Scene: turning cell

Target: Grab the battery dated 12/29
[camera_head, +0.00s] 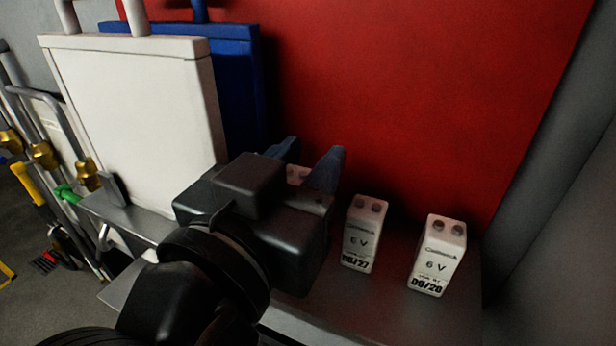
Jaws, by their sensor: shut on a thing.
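My gripper (306,167) is over the shelf, left of two standing batteries. A white 6 V battery (360,235) with a date that reads 08/27 stands upright just right of my gripper. No 12/29 label is readable in this view.
The batteries stand on a dark metal shelf (388,300) against a red panel (420,90). A white case (130,100) and a blue case (240,90) stand at left behind my arm. A grey post bounds the right side.

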